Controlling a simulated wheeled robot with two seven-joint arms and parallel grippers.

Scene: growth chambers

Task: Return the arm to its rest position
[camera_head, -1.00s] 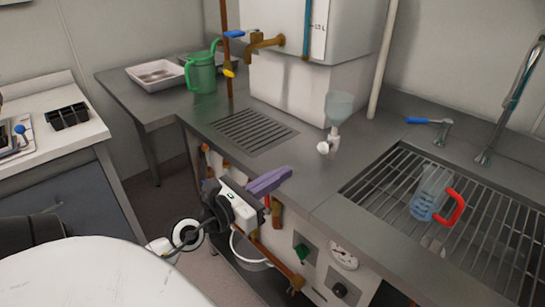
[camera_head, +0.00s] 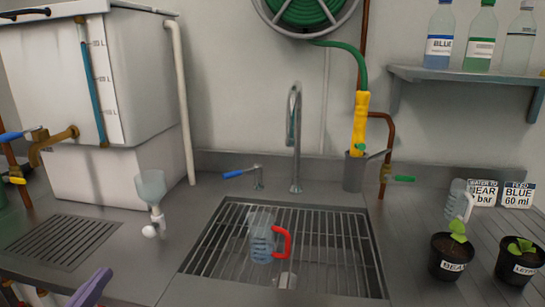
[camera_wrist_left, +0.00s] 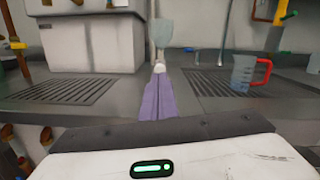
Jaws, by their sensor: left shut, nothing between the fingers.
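My left gripper (camera_head: 92,288) shows at the lower left of the head view, where only its purple fingers are in sight. In the left wrist view its purple fingers (camera_wrist_left: 157,97) lie together, shut and empty, in front of the steel counter. They are apart from the clear jug with the red handle (camera_head: 262,238), which stands on the sink grating; the jug also shows in the left wrist view (camera_wrist_left: 243,74). My right gripper is not in view.
A funnel with a white valve (camera_head: 152,192) stands at the counter edge near the left gripper. A white tank (camera_head: 120,90) is behind it. A tap (camera_head: 295,140) rises behind the sink grating (camera_head: 335,255). Two potted plants (camera_head: 450,257) stand at the right, below a bottle shelf (camera_head: 470,76).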

